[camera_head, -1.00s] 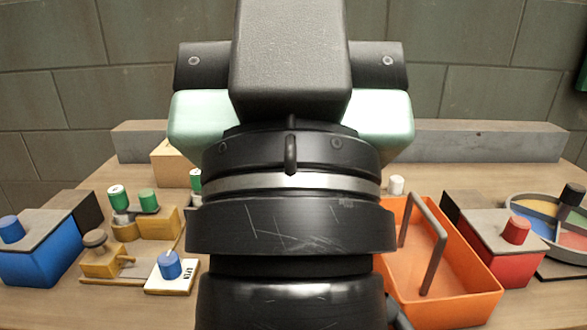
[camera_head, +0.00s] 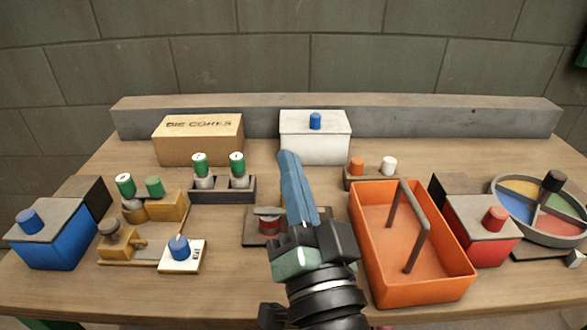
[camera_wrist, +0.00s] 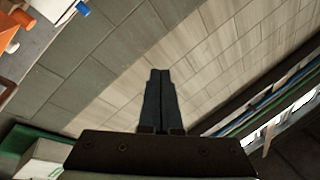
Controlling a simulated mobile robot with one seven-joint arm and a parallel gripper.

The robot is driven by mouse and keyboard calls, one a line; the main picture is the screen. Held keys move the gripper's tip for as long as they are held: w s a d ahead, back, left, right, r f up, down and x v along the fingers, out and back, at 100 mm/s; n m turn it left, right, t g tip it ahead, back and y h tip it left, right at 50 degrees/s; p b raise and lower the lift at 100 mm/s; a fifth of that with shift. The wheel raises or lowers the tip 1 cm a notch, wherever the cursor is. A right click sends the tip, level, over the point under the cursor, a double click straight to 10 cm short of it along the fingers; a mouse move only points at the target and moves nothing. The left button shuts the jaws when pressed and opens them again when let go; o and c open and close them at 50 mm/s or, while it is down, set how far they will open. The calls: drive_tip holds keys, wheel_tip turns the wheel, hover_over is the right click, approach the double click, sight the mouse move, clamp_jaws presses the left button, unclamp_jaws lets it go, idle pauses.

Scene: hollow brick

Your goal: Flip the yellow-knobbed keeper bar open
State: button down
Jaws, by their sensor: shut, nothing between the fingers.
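My gripper (camera_head: 289,156) is shut and empty, with its blue-grey fingers raised over the middle of the bench. In the wrist view its closed fingertips (camera_wrist: 160,73) stand against the block wall. Behind the fingers in the head view is a low fixture (camera_head: 252,240) with a dark base, a red round part (camera_head: 269,225) and a grey plate on top. A sliver of yellow shows at the left edge of the fingers. I cannot make out the yellow knob or the keeper bar; my gripper covers the right part of the fixture.
An orange tray with a handle (camera_head: 445,290) stands close right of my gripper. A white box with a blue knob (camera_head: 315,148) is behind. Green-capped cylinders (camera_head: 237,165) stand to the left. A blue box (camera_head: 50,245) and a red box (camera_head: 485,240) flank the bench.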

drive_tip(key=s+d+f+m+g+p, duration=0.1)
drive_tip(key=s+f+m+p, duration=0.1)
drive_tip(key=f+m, duration=0.3)
drive_tip(key=s+d+f+m+g+h+p, duration=0.1)
drive_tip(key=s+d+f+m+g+p, duration=0.1)
drive_tip(key=s+f+m, duration=0.3)
wheel_tip(320, 180, down, 4)
drive_tip(key=shift+r+p, duration=0.25)
drive_tip(key=shift+p, duration=0.1)
drive_tip(key=shift+w, duration=0.15)
drive_tip(key=w+a, duration=0.1)
drive_tip(key=w, duration=0.3)
drive_tip(key=w+p, duration=0.1)
drive_tip(key=w, duration=0.4)
drive_tip(key=w+a+p, duration=0.1)
drive_tip(key=w, duration=0.3)
drive_tip(key=shift+w+a, duration=0.3)
drive_tip(key=shift+a, duration=0.05)
drive_tip(key=w+b, duration=0.1)
drive_tip(key=w, duration=0.5)
drive_tip(key=shift+w, duration=0.2)
drive_tip(key=shift+r, duration=0.2)
